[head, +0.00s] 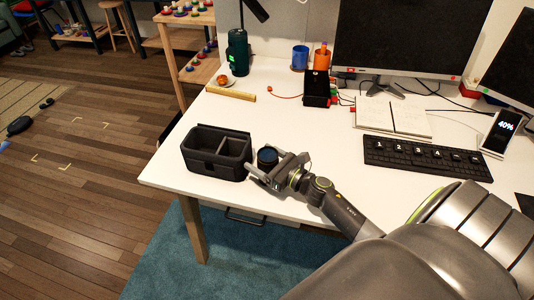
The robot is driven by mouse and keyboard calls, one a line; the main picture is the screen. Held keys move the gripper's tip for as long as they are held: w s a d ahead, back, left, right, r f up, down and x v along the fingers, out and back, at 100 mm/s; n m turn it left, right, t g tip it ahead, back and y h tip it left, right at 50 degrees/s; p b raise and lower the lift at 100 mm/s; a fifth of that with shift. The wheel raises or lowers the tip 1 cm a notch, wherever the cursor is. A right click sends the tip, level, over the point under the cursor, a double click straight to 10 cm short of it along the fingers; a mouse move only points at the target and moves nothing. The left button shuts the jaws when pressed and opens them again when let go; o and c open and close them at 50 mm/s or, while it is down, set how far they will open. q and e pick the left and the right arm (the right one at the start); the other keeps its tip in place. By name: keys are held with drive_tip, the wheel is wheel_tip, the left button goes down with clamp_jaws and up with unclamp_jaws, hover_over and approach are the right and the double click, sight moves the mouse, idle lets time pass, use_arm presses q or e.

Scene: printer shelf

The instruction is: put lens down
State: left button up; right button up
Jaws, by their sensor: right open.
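The lens (267,157) is a short dark cylinder with a dark blue glass top. It is at the white desk's near left part, just right of a dark grey divided box (217,152). My right gripper (262,172) is open, with its fingers at the near side of the lens and partly around it. The lens's lower part is hidden by the gripper, so I cannot tell if it touches the desk. My left gripper is not in view.
The white desk (290,119) is clear behind the lens. The desk's front edge is close to the gripper.

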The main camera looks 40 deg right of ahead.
drive_tip(key=shift+r, duration=0.2)
drive_tip(key=b+v, duration=0.4)
drive_tip(key=v, duration=0.6)
drive_tip(key=shift+f, duration=0.15)
drive_tip(key=shift+b+v, duration=0.65)
drive_tip(key=shift+v, duration=0.4)
